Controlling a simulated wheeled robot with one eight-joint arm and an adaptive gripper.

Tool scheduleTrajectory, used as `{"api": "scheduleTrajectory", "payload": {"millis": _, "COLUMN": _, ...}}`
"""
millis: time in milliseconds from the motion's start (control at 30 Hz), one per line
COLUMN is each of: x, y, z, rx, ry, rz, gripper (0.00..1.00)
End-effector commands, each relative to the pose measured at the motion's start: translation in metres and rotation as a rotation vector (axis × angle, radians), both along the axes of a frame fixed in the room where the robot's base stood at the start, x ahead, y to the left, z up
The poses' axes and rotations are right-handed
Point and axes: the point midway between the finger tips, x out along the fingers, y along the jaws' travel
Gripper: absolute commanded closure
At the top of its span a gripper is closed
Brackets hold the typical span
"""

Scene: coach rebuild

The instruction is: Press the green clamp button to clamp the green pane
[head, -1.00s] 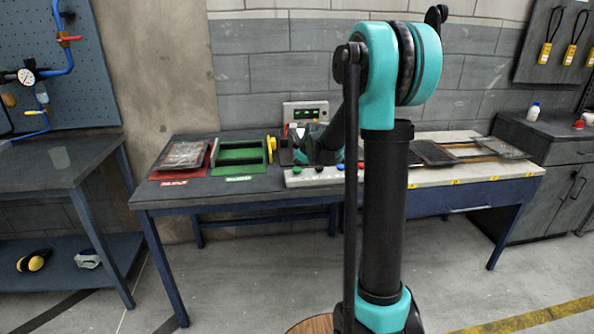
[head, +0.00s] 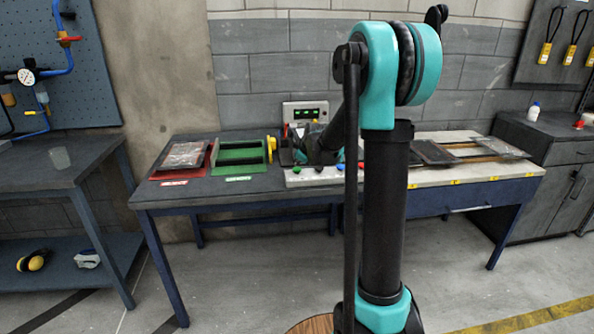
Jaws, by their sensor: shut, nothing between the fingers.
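The green clamp button (head: 296,170) is at the left end of a pale button strip (head: 325,179) at the table's front edge. My gripper (head: 300,157) is shut and empty. It is small and dark here, low over the table just behind the green button. I cannot tell whether it touches the button. A green frame fixture (head: 238,170) lies to the left of the strip, with dark openings and bars. I cannot make out a separate green pane in it.
Red, blue and other buttons share the strip. A red tray (head: 165,175) with a clear-wrapped stack (head: 185,155) is at the left. A panel with green lights (head: 306,113) stands behind. Dark panes (head: 436,153) lie at the right.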

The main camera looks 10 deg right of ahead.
Motion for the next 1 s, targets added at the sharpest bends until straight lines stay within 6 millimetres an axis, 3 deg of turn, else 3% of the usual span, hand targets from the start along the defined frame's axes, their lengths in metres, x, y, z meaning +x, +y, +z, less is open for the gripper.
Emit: {"api": "scheduleTrajectory", "payload": {"millis": 1000, "x": 0.000, "y": 0.000, "z": -0.011, "rx": 0.000, "ry": 0.000, "rz": 0.000, "gripper": 1.00}}
